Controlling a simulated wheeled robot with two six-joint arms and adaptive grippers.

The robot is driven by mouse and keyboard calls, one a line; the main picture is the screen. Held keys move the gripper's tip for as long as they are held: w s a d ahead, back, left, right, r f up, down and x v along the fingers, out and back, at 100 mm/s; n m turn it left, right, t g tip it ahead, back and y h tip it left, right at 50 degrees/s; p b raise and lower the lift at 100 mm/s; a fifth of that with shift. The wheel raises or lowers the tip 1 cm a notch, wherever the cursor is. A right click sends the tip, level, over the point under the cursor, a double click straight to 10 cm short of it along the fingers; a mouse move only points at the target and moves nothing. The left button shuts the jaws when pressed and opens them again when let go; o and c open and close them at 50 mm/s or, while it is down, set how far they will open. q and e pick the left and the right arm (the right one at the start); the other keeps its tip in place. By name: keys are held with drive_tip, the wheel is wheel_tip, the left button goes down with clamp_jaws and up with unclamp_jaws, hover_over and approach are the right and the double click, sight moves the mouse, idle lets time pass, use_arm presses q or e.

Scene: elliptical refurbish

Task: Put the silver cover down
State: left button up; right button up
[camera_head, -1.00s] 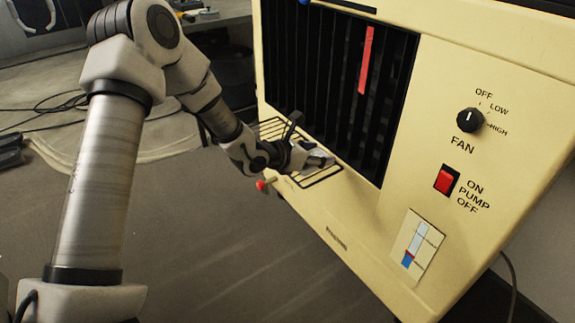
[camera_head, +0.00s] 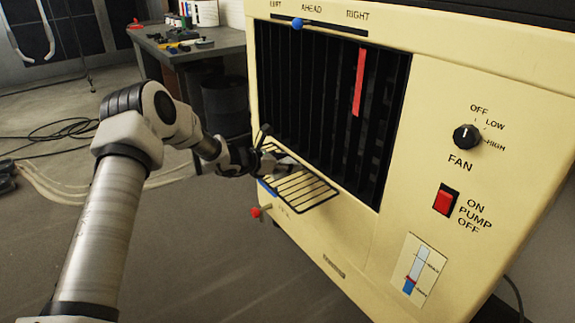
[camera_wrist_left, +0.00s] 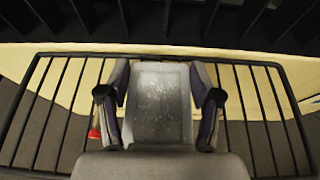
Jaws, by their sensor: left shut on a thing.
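The silver cover (camera_wrist_left: 158,105) is a flat, scuffed grey plate between the fingers of my left gripper (camera_wrist_left: 158,98) in the left wrist view. The fingers hold it at its left and right sides. In the head view my left gripper (camera_head: 276,164) is at the left part of a black wire rack on the cream cooler (camera_head: 430,60). The cover is small and hard to make out there. The rack's bars show beside and beyond the cover; I cannot tell whether it touches them. My right gripper is not in view.
The black wire rack (camera_head: 308,192) sticks out below the cooler's dark louvres (camera_head: 330,100). A red tap handle (camera_head: 255,212) is below it at the left. A cluttered workbench (camera_head: 200,45) stands behind. Cables (camera_head: 50,135) lie on the floor at the left.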

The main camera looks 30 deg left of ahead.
use_arm(q)
drive_tip(key=o, duration=1.4)
drive_tip(key=shift+c, duration=0.2)
